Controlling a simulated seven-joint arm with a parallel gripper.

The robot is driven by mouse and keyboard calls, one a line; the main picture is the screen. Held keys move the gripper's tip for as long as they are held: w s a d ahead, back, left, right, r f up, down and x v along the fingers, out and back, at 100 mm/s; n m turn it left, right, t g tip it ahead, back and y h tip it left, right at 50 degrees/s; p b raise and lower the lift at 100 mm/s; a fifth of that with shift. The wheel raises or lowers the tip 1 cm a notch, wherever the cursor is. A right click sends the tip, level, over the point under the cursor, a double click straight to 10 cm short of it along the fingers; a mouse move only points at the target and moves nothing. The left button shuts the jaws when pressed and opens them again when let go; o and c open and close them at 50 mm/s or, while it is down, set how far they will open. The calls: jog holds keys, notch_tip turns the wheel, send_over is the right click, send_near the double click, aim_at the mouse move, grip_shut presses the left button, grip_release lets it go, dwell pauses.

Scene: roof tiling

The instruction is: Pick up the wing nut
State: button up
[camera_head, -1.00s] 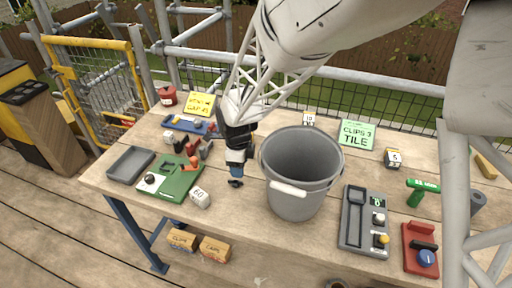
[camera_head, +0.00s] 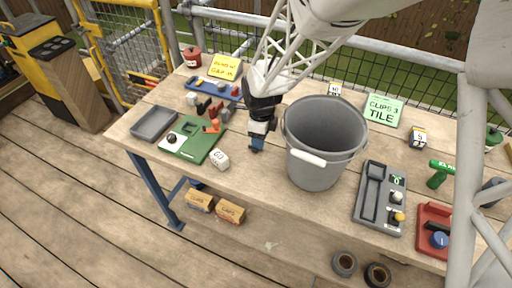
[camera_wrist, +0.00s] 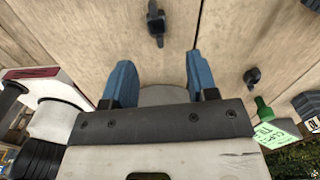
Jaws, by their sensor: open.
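My gripper (camera_head: 257,146) is low over the table, left of the grey bucket. It also shows in the wrist view (camera_wrist: 156,85), where its two blue fingers stand apart with nothing gripped between them. A small dark thing (camera_wrist: 156,22) lies on the wood ahead of the gap between the fingers and looks like the wing nut. A second small dark thing (camera_wrist: 252,77) lies to its right; I cannot tell for sure what it is. In the head view the wing nut is hidden by the fingers.
The grey bucket (camera_head: 318,165) stands close on the right. A white block (camera_head: 219,159) and a green board (camera_head: 192,143) lie to the left. A grey tray (camera_head: 155,122) is farther left. A grey moulded tray (camera_head: 376,205) is right of the bucket.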

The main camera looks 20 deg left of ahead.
jog(key=shift+f, duration=2.65)
grip_shut()
jog(key=shift+r, duration=0.2)
notch_tip(320, 180, up, 18)
jog(key=shift+f, duration=0.15)
